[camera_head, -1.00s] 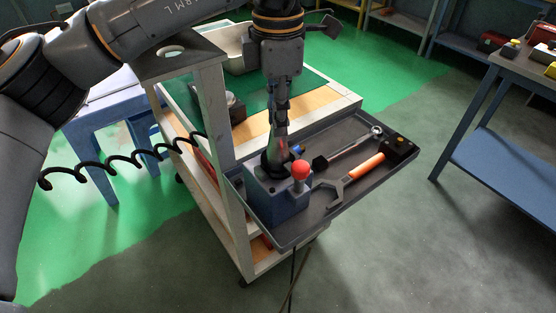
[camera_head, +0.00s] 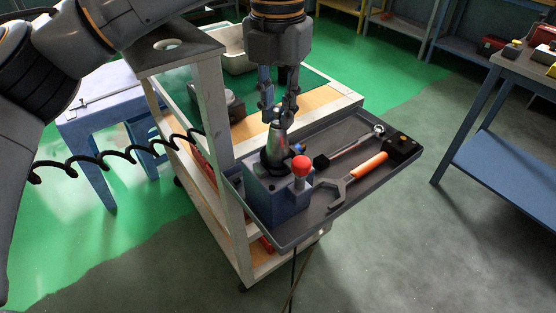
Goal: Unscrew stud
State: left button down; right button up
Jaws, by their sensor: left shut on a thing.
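My left gripper (camera_head: 279,113) points straight down above the cart's front tray. Its two fingers are shut on the small stud at the top of a shiny metal cone-shaped tool holder (camera_head: 276,147). The stud itself is mostly hidden between the fingertips. The tool holder stands upright in a blue-grey block fixture (camera_head: 279,204) with a red ball-topped knob (camera_head: 301,167). The fixture sits at the left end of the dark tray (camera_head: 338,205). My right gripper is not in view.
A pale cart post (camera_head: 217,120) rises left of the fixture. A blue table (camera_head: 510,165) stands right.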

pick_arm(q)
jog(key=shift+n, duration=0.5)
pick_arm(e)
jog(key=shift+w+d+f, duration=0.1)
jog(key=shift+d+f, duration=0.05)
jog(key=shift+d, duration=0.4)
pick_arm(q)
jog(key=c, duration=1.1)
grip_release()
